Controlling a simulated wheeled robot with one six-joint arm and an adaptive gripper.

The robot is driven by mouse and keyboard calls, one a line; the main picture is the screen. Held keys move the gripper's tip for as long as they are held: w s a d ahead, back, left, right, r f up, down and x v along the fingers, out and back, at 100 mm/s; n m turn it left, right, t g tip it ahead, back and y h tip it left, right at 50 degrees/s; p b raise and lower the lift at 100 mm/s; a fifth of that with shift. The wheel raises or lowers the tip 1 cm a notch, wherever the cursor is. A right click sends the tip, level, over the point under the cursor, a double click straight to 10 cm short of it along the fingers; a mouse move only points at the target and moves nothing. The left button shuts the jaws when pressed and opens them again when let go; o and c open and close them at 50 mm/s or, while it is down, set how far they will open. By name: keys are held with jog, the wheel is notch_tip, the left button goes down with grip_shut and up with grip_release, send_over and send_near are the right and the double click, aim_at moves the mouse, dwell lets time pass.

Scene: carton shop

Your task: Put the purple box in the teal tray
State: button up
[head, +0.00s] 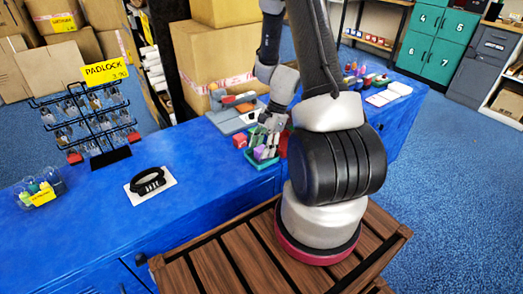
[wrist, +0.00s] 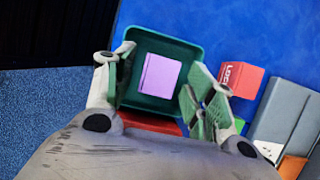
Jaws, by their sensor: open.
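The purple box (wrist: 160,76) lies inside the teal tray (wrist: 193,50) in the wrist view, with tray floor showing around it. In the head view the purple box (head: 259,153) shows in the tray (head: 264,164) on the blue counter, partly covered by my gripper (head: 267,138). In the wrist view my gripper (wrist: 162,72) is open, its green-padded fingers on either side of the box. The fingers look apart from the box. How high the gripper is above the tray is hard to tell.
A red box (wrist: 240,80) with white lettering stands right of the tray. Grey pieces (wrist: 285,115) lie farther right. A padlock rack (head: 85,118), a black item on a white card (head: 150,183) and a clear bin (head: 40,188) occupy the counter's left.

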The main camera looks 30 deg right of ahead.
notch_tip(320, 180, up, 19)
jog(key=s+d+n+h, duration=0.1)
jog(key=n, duration=0.3)
jog(key=s+a+r+n+t+h, duration=0.1)
jog(key=s+a+r+n+t, duration=0.1)
jog(key=s+r+n, duration=0.4)
jog(key=s+a+r+n+t+h, duration=0.2)
jog(key=s+r+n, duration=0.5)
jog(key=s+r, duration=0.2)
jog(key=shift+s+a+r+n+h, duration=0.15)
jog(key=shift+s+a+n+h, duration=0.1)
jog(key=shift+a+n+h, duration=0.05)
